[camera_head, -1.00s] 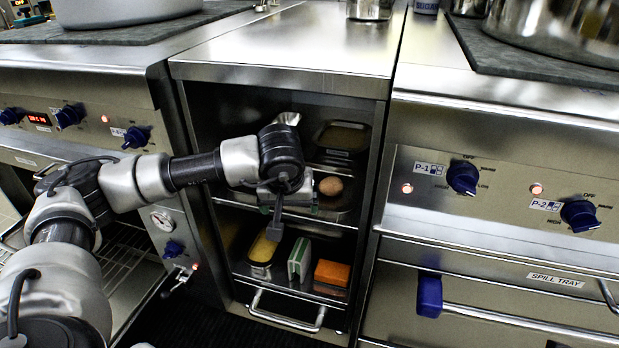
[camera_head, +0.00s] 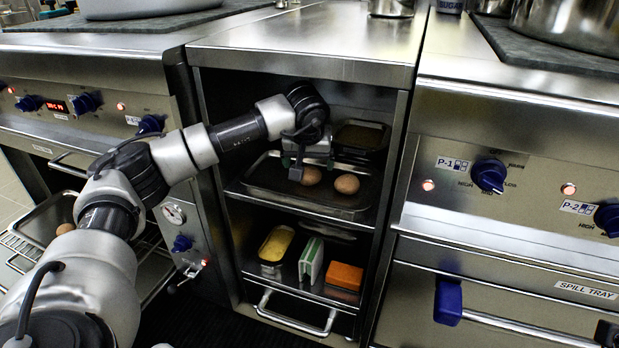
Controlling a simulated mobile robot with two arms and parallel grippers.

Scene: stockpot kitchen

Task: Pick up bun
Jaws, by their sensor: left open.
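Two brown, rounded buns (camera_head: 311,176) and (camera_head: 347,184) lie side by side on a dark tray (camera_head: 330,201) on the upper shelf of the open cabinet. My left gripper (camera_head: 298,167) reaches into this shelf from above. It is open, with a finger down at the left bun's left side. Whether it touches the bun, and where the other finger is, I cannot tell. Another round brown thing (camera_head: 65,229), perhaps a bun, sits in a tray at the far left. My right gripper is not in view.
A dark container (camera_head: 361,136) stands behind the buns. The lower shelf holds a yellow-filled dish (camera_head: 276,243), a green and white item (camera_head: 311,260) and an orange block (camera_head: 344,275). The steel cabinet top (camera_head: 310,40) and side walls close in the shelf.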

